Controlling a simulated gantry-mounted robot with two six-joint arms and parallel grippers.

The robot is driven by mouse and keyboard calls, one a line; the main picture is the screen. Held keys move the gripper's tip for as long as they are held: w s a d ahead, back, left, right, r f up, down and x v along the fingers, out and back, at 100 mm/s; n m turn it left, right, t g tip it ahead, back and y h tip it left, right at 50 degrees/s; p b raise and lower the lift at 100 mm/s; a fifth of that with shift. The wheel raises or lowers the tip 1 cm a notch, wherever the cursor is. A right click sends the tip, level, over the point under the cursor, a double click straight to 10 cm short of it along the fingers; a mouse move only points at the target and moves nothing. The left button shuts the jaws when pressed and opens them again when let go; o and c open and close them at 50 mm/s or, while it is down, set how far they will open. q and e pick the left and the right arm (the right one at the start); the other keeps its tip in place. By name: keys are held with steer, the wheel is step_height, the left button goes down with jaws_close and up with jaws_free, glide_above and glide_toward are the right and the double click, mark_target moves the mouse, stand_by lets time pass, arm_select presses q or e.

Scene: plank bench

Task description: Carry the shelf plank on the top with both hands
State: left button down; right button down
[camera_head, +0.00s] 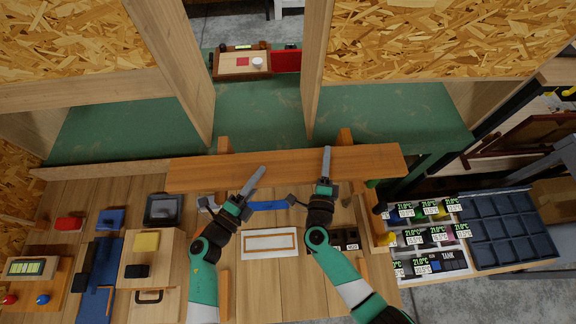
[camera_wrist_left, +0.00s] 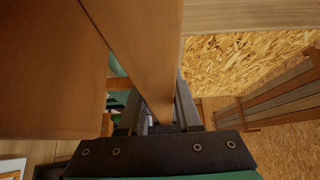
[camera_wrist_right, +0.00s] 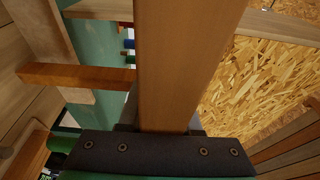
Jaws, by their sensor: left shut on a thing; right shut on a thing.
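The shelf plank (camera_head: 290,164) is a long reddish-brown board, lying nearly level across the middle of the head view. My left gripper (camera_head: 254,181) is shut on its near edge, left of my right gripper. My right gripper (camera_head: 325,163) is shut on the plank toward its right part. The plank runs between the fingers in the left wrist view (camera_wrist_left: 152,60) and in the right wrist view (camera_wrist_right: 178,60). Two wooden supports, one left (camera_head: 224,145) and one right (camera_head: 345,137), show just behind the plank. I cannot tell whether the plank touches them.
Wooden posts (camera_head: 313,70) and chipboard panels (camera_head: 440,40) stand behind, with a green surface (camera_head: 260,115) beyond. The bench (camera_head: 262,280) holds a white framed card (camera_head: 270,244), a wooden box (camera_head: 150,262) and small blocks. Labelled displays (camera_head: 425,235) and a dark compartment tray (camera_head: 505,230) are at right.

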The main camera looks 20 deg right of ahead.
stand_by(0.4)
